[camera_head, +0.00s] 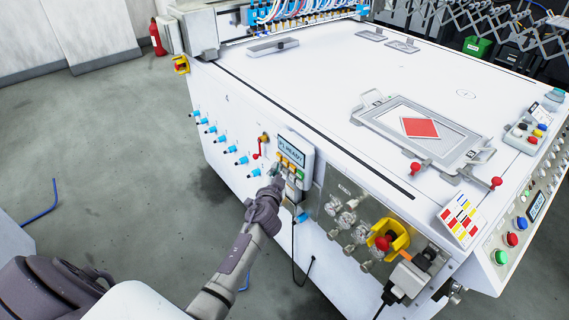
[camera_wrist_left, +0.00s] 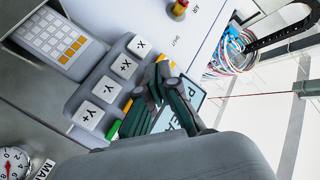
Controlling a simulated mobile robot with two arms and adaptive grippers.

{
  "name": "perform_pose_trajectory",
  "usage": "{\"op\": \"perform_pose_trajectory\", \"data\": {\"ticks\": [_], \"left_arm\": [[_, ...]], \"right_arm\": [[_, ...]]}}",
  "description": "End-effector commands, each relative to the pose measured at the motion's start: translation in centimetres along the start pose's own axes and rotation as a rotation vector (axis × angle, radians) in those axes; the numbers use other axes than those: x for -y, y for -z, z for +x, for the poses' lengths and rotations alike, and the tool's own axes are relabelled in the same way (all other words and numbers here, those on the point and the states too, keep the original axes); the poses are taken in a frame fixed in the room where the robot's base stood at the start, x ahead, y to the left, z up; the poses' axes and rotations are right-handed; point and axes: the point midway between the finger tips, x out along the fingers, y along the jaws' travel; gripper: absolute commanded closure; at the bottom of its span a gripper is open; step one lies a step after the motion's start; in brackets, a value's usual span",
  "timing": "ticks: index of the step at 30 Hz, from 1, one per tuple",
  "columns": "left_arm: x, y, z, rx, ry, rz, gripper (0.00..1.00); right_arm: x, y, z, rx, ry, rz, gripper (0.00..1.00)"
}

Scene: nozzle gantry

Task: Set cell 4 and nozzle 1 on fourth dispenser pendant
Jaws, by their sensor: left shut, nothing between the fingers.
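A pendant (camera_head: 306,150) hangs on the near side of the white machine, its lit display (camera_head: 291,148) reading "P1 READY", with coloured keys below. In the left wrist view, the grey pendant (camera_wrist_left: 110,60) shows white keys marked X, X+ (camera_wrist_left: 123,67), Y and Y+ (camera_wrist_left: 88,115). A green key (camera_wrist_left: 113,130) and part of an orange key also show. My left gripper (camera_head: 276,177) is shut and empty at the pendant's lower keys; its fingers (camera_wrist_left: 160,78) cover part of the display and keys. I cannot tell whether they touch. My right gripper is not in view.
Gauges (camera_head: 346,218) and a yellow-and-red emergency stop (camera_head: 388,241) sit right of the pendant. Blue fittings (camera_head: 228,149) and a red-handled valve (camera_head: 262,146) lie left. A framed plate (camera_head: 420,130) rests on top. Another keypad (camera_wrist_left: 55,38) shows in the wrist view.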

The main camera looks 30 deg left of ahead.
Motion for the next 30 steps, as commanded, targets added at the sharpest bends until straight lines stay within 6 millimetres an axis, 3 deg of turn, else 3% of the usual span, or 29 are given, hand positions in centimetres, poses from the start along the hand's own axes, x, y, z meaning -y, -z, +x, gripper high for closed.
{"op": "perform_pose_trajectory", "data": {"ticks": [30], "left_arm": [[-0.58, 0.6, 0.8, 0.0, 0.0, 0.0, 1.0]], "right_arm": [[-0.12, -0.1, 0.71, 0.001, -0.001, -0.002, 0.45]]}}
